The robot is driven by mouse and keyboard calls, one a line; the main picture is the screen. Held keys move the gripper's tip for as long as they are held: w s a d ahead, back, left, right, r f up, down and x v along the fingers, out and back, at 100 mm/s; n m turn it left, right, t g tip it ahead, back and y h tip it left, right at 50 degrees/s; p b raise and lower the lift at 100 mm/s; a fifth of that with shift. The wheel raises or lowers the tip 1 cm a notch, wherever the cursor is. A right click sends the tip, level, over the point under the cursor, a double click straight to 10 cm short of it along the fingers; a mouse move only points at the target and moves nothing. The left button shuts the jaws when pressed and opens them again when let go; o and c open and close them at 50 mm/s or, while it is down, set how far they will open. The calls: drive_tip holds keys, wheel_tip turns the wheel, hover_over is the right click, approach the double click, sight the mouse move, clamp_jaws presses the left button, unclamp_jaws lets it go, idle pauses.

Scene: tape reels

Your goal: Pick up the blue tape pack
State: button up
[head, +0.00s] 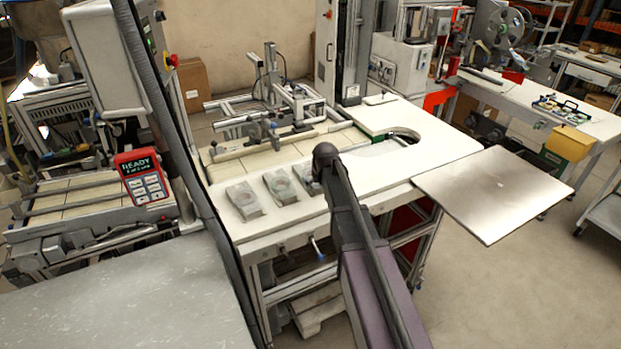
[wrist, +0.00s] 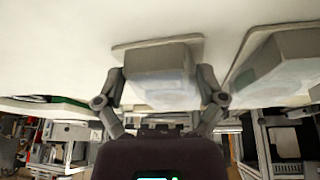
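In the head view, three similar pale grey packs on flat plates stand in a row on the white table: a left one (head: 244,201), a middle one (head: 280,187) and a right one (head: 306,179) partly hidden by my arm. No pack looks clearly blue. In the wrist view, my gripper (wrist: 161,78) has its fingers spread on both sides of one grey pack (wrist: 158,62) with a faint bluish face. I cannot tell whether the fingers touch it. A second pack (wrist: 282,62) sits just to its right. My gripper is hidden in the head view.
The white table (head: 400,170) has free surface right of the packs, and a metal sheet (head: 495,190) juts from its right end. A machine rail (head: 265,145) lies behind the packs. A red control box (head: 142,177) reads READY at left.

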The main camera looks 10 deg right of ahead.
drive_tip(key=shift+c, duration=0.5)
drive_tip(key=shift+r, duration=0.1)
wheel_tip(320, 180, up, 3)
drive_tip(key=p, duration=0.3)
drive_tip(key=shift+r, duration=0.15)
drive_tip(key=s+d+p, duration=0.1)
drive_tip(key=s+d, duration=0.1)
drive_tip(key=s, duration=0.5)
drive_tip(key=s+d+r+p, duration=0.1)
drive_tip(key=s+d, duration=0.2)
drive_tip(key=s, duration=0.5)
drive_tip(key=shift+d+r, duration=0.25)
drive_tip(key=shift+d, duration=0.05)
